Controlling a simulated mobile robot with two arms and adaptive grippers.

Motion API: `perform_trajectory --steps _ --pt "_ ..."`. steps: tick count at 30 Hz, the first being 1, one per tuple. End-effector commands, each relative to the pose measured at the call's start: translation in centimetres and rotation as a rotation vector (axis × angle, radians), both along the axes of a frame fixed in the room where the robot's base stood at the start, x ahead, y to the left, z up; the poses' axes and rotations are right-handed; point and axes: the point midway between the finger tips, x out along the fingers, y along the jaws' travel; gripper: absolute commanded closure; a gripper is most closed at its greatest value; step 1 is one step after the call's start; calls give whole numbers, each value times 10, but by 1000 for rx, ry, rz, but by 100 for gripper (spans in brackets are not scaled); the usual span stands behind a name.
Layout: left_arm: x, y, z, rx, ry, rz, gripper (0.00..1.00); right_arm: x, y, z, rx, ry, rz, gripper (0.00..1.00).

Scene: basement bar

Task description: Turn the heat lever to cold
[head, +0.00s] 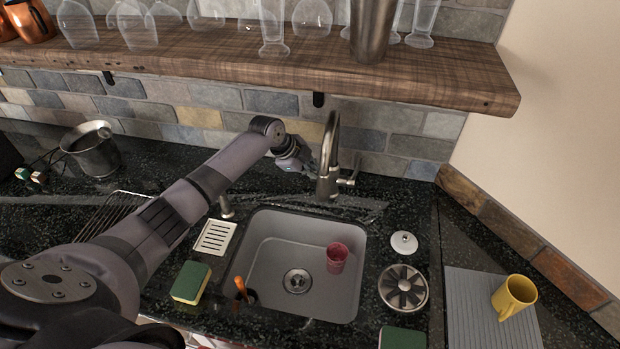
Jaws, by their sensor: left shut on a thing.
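A tall metal faucet (329,160) stands upright behind the sink. A short lever (347,180) sticks out to the right from its lower body. My left gripper (308,165) is at the left side of the faucet, its fingers pointing toward the faucet body. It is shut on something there. The fingertips are small and dark, so I cannot make out which part they hold; it seems to be a part of the faucet. The right-hand lever shows clear of the fingers. My right gripper is not in view.
The grey sink (258,250) holds a red cup (337,257). A wooden shelf (250,65) with glasses overhangs the faucet. Sponges (190,282), a white soap dish (215,237), a drain strainer (403,288) and a yellow mug (513,296) stand around the sink.

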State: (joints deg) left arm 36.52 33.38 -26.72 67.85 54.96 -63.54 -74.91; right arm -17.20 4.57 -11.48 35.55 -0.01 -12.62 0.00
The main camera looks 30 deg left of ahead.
Motion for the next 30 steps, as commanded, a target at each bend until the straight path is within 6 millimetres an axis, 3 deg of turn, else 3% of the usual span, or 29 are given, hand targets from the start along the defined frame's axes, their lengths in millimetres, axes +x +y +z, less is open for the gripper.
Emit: perform_trajectory --steps 3,15,30 --pt "7 -1 -5 -32 105 -1 100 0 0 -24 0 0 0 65" --pt "14 0 -4 -87 323 -4 100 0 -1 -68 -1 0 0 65" --pt "15 0 -3 -112 426 -6 100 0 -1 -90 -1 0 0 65"
